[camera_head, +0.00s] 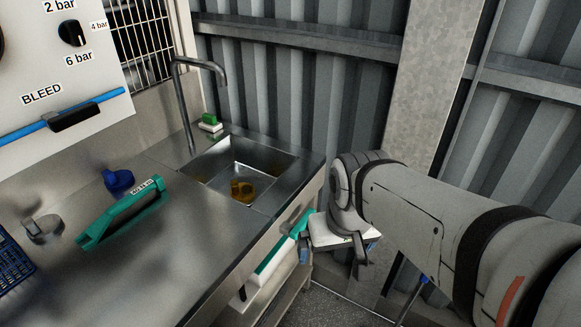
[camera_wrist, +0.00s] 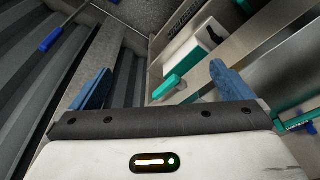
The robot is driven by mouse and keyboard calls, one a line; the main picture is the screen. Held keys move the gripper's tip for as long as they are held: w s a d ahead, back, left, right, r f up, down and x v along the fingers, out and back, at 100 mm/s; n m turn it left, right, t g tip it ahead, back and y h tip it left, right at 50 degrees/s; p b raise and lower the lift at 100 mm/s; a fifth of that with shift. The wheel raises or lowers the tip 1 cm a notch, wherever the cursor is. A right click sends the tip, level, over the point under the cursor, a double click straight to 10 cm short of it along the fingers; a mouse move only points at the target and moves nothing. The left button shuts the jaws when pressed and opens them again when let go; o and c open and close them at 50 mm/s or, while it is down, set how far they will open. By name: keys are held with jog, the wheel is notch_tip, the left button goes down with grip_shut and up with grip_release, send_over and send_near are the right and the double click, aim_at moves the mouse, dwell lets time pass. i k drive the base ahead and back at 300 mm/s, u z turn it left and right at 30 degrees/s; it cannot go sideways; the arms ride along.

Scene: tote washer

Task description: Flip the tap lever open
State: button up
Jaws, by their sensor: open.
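The grey gooseneck tap (camera_head: 186,104) stands upright at the back-left corner of the sink (camera_head: 222,160) in the head view. I cannot clearly make out a lever on it. A black handle (camera_head: 75,117) sits on a blue pipe under the word BLEED on the panel; I cannot tell whether this is the tap lever. My gripper (camera_head: 335,255) is right of the counter's front edge, low and well apart from the tap and panel. In the wrist view my gripper's blue fingers (camera_wrist: 163,88) are spread with nothing held between them. The tap is not recognisable there.
On the steel counter (camera_head: 200,230) lie a teal handled tool (camera_head: 122,212), a blue object (camera_head: 118,181) and a blue basket (camera_head: 12,262). A green-and-white block (camera_head: 210,122) sits behind the sink. Teal-and-white items (camera_wrist: 190,55) lie beyond my fingers. Corrugated walls (camera_head: 290,90) close the back.

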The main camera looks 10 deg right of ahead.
aim_at(287, 229)
jog(key=u, duration=0.8)
jog(key=k, duration=1.15)
jog(key=z, duration=0.85)
jog(key=i, duration=1)
jog(key=z, duration=0.05)
